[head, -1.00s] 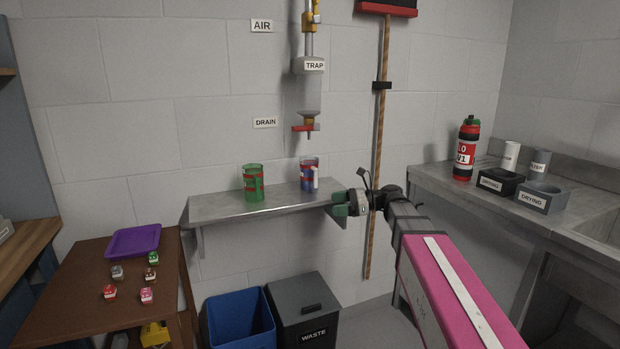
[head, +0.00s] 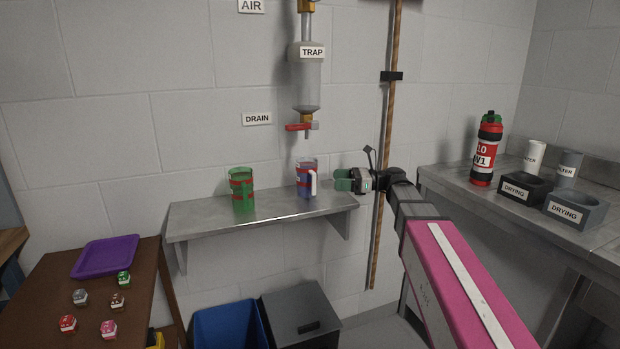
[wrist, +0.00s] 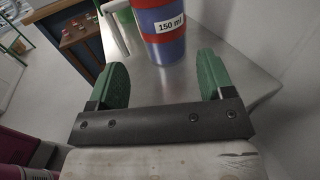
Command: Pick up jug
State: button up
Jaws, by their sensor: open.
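The jug (head: 306,178) is a blue and red cup with a white handle, upright on the metal shelf (head: 262,216) below the trap. In the wrist view the jug (wrist: 160,30) shows a "150 ml" label, with its handle on the left. My gripper (head: 343,181) is just right of the jug in the head view. In the wrist view my gripper (wrist: 160,80) has its two green fingers spread, with the jug ahead of them and nothing between the tips.
A green cup (head: 241,188) stands on the shelf left of the jug. The trap (head: 308,85) with its red drain valve (head: 301,126) hangs above the jug. A rope-like pole (head: 386,150) runs down the wall behind my arm. Bins stand below the shelf.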

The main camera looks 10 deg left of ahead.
aim_at(308, 179)
jog(key=shift+w, duration=0.2)
jog(key=shift+a, duration=0.25)
jog(key=a, duration=0.3)
jog(key=s+a, duration=0.1)
jog(key=a, duration=0.6)
jog(key=shift+s+a+f, duration=0.1)
jog(key=shift+s+f, duration=0.1)
jog(key=shift+s, duration=0.2)
jog(key=c, duration=0.9)
jog(key=shift+r, duration=0.1)
